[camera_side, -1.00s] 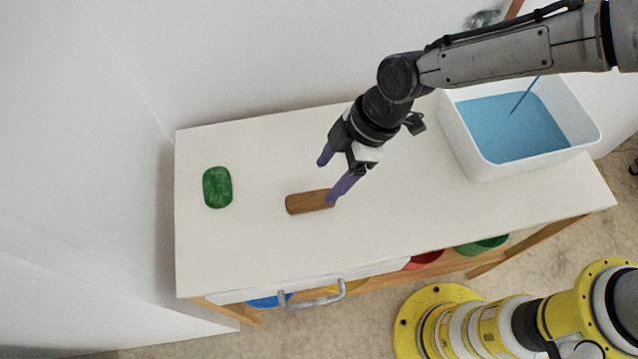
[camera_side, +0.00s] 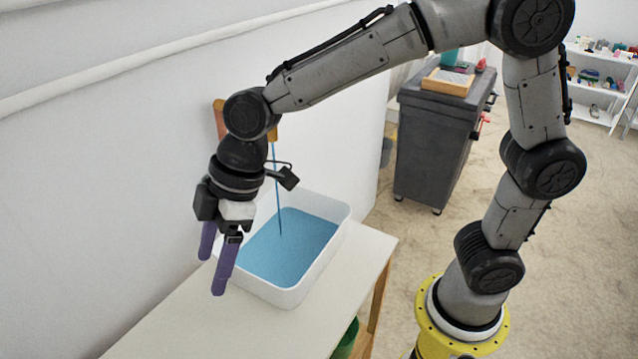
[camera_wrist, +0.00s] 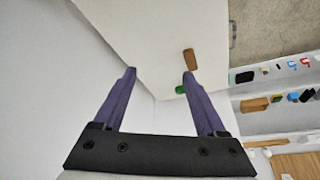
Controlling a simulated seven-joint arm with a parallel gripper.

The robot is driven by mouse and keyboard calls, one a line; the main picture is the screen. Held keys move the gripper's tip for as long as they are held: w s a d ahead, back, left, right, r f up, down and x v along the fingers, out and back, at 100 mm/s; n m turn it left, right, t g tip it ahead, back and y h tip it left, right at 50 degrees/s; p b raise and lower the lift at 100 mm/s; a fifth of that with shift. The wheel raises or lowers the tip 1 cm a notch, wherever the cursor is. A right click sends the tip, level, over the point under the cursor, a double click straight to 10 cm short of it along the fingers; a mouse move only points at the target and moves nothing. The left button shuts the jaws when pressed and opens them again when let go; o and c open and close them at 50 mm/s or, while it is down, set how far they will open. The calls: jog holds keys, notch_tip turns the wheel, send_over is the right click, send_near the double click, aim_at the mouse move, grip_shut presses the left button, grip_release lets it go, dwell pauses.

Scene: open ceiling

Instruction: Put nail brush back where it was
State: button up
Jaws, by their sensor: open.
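A brown wooden block (camera_wrist: 190,59), which looks like the nail brush, lies on the white table top (camera_wrist: 140,30) in the wrist view. A green oval piece (camera_wrist: 181,89) lies near it, partly hidden by my right finger. Both are outside the side view. My gripper (camera_side: 211,273) has purple fingers and is raised above the table by the basin in the side view.
A white basin (camera_side: 340,214) of blue water stands on the table against the wall, with a thin blue line running down into it. A dark grey cabinet (camera_side: 430,150) stands on the floor beyond. White shelves (camera_side: 600,85) with small items are at the far right.

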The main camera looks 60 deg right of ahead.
jog(key=s+d+r+m+t+h, duration=0.1)
jog(key=s+d+r+m, duration=0.1)
jog(key=d, duration=0.4)
jog(key=s+d+r+m+t, duration=0.1)
jog(key=s+d+r+m, duration=0.15)
jog(key=d, duration=0.35)
jog(key=s+d+m+t+h, duration=0.1)
jog(key=s+d+m+h, duration=0.2)
jog(key=s+d+m, duration=0.5)
jog(key=s+d, duration=0.4)
jog(key=shift+s+d+f, duration=0.2)
jog(key=shift+s+f, duration=0.05)
jog(key=shift+f, duration=0.05)
